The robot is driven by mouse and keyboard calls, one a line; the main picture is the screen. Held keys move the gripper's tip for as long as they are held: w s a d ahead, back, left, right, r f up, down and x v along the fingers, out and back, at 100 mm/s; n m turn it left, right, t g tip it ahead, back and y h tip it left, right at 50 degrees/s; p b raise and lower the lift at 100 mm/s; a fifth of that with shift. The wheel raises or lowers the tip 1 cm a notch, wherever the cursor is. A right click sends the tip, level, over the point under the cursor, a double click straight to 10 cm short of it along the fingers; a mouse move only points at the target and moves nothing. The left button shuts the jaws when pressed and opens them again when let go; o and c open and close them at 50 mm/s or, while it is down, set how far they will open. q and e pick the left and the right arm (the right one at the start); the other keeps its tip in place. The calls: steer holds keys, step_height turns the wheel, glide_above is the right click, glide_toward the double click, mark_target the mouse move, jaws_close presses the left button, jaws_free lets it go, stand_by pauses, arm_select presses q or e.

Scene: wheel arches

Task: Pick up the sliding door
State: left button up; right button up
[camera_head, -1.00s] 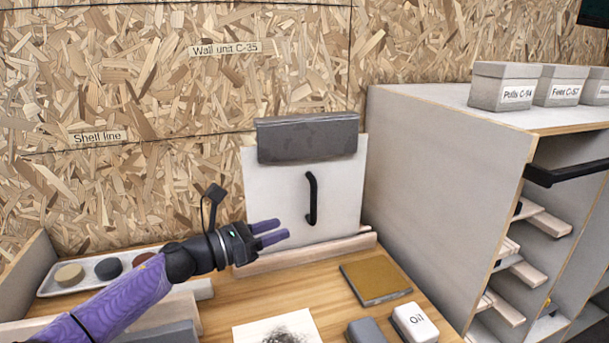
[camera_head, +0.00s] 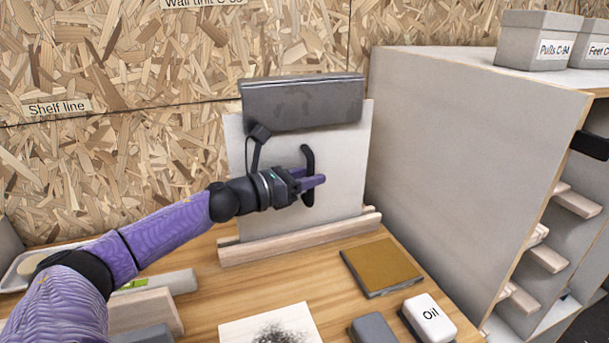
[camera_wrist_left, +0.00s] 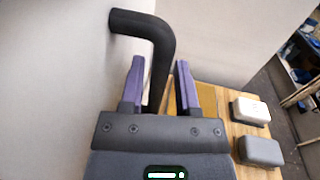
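The sliding door (camera_head: 350,165) is a white panel standing upright in a wooden rail (camera_head: 300,240) at the back of the bench, with a grey block across its top. Its black bar handle (camera_head: 307,157) is vertical; in the left wrist view the handle (camera_wrist_left: 157,60) runs down between the fingers. My left gripper (camera_head: 314,183) is at the handle's lower half. In the wrist view the left gripper (camera_wrist_left: 158,85) has its two purple fingers apart, one on each side of the bar, with gaps showing. The handle's lower end is hidden there. My right gripper is not in view.
A grey cabinet (camera_head: 460,150) stands close on the right. A brown pad (camera_head: 380,266), a white block marked Oil (camera_head: 429,318) and a grey block (camera_head: 371,330) lie on the bench in front. A smudged sheet (camera_head: 270,325) lies at the front.

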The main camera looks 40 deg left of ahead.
arm_select(q)
steer(key=shift+w+d, duration=0.1)
steer(key=shift+w, duration=0.25)
jaws_close()
stand_by(1.2)
